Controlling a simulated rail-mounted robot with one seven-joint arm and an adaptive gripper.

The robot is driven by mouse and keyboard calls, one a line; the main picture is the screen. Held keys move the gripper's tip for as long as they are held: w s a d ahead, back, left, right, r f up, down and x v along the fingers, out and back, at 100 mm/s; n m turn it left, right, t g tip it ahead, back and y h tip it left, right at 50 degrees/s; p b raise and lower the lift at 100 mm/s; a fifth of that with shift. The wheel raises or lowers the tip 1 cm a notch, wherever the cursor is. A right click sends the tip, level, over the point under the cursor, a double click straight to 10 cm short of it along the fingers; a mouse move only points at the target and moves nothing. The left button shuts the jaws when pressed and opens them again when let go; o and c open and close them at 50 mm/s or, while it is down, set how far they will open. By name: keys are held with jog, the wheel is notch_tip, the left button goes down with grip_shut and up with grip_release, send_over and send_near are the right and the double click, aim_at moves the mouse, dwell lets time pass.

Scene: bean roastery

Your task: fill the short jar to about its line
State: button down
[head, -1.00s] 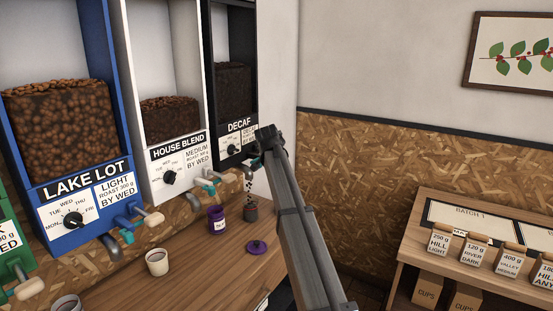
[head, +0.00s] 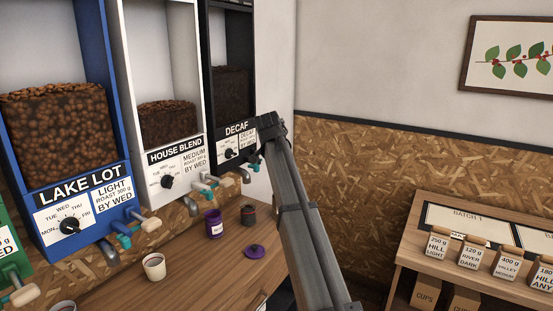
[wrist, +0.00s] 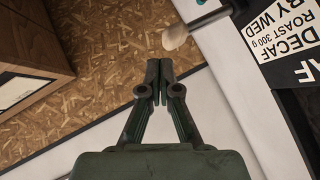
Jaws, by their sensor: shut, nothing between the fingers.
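A short dark jar (head: 249,215) stands on the wooden counter below the black DECAF dispenser (head: 236,140). Its fill level and line are too small to tell. No beans are falling into it. The dispenser's spout and lever (head: 252,164) are partly behind my arm. My gripper (head: 265,128) is up in front of the DECAF label, apart from the jar. In the wrist view my gripper (wrist: 160,70) is shut and empty, with a pale wooden handle (wrist: 175,37) just beyond its fingertips.
A purple jar (head: 213,225) stands left of the dark jar, and a purple lid (head: 255,252) lies in front. A white cup (head: 154,266) is farther left. The HOUSE BLEND (head: 168,160) and LAKE LOT (head: 75,200) dispensers adjoin. A shelf with labelled containers (head: 470,250) stands at right.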

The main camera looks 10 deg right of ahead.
jog(key=v, duration=0.5)
jog(key=shift+d+b, duration=0.15)
jog(key=shift+b, duration=0.15)
jog(key=shift+f, duration=0.1)
